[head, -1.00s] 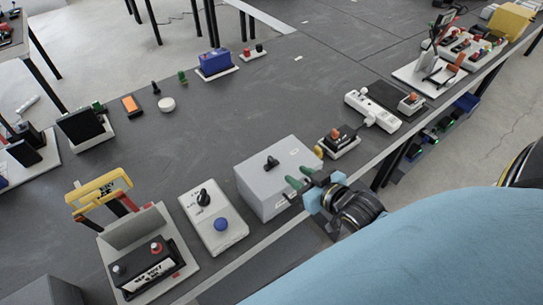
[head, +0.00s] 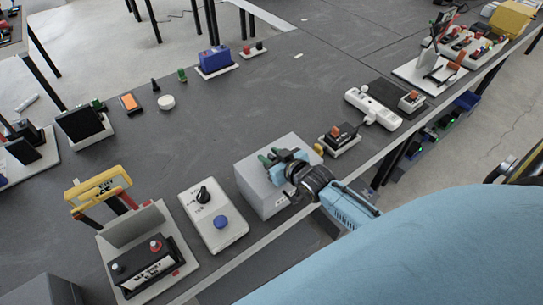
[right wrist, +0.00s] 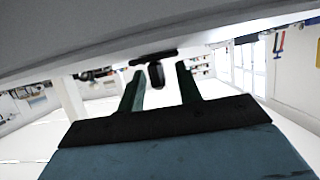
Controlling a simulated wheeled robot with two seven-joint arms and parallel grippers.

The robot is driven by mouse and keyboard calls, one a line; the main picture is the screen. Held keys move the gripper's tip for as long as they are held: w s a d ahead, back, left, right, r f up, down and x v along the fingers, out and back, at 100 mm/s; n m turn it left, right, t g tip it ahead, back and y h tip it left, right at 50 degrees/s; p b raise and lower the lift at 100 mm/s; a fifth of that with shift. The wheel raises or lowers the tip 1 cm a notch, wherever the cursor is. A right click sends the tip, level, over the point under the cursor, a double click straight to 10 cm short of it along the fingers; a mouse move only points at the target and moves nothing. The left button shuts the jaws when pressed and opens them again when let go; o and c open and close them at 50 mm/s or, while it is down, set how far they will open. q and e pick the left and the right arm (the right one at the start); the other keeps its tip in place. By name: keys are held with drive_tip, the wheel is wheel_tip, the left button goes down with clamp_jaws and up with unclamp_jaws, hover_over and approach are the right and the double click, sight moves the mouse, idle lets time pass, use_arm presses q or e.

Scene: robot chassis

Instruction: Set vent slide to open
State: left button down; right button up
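The vent slide looks to be the grey box (head: 255,183) near the table's front edge, with a small black knob on its top face. My right gripper (head: 268,157) is over the top of this box and hides most of the knob in the head view. In the right wrist view the black knob (right wrist: 157,72) stands out from the grey face, between the two dark green fingers (right wrist: 160,88). The fingers are apart, and I see gaps on both sides of the knob. My left gripper is not in view.
A white panel (head: 228,237) with a black dial and blue button lies left of the box. A device with a yellow handle (head: 98,187) stands further left. A small switch block (head: 345,145) and a white power strip (head: 373,108) lie to the right.

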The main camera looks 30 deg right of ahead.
clamp_jaws()
idle(0.3)
drive_tip(key=shift+w+d, duration=0.15)
drive_tip(key=shift+d, duration=2.05)
unclamp_jaws()
drive_tip(key=shift+d, duration=0.1)
drive_tip(key=a+v, duration=0.1)
drive_tip(key=v, duration=1.2)
drive_tip(key=shift+s+d+p, duration=0.25)
drive_tip(key=shift+d+p, duration=0.1)
drive_tip(key=shift+d, duration=0.05)
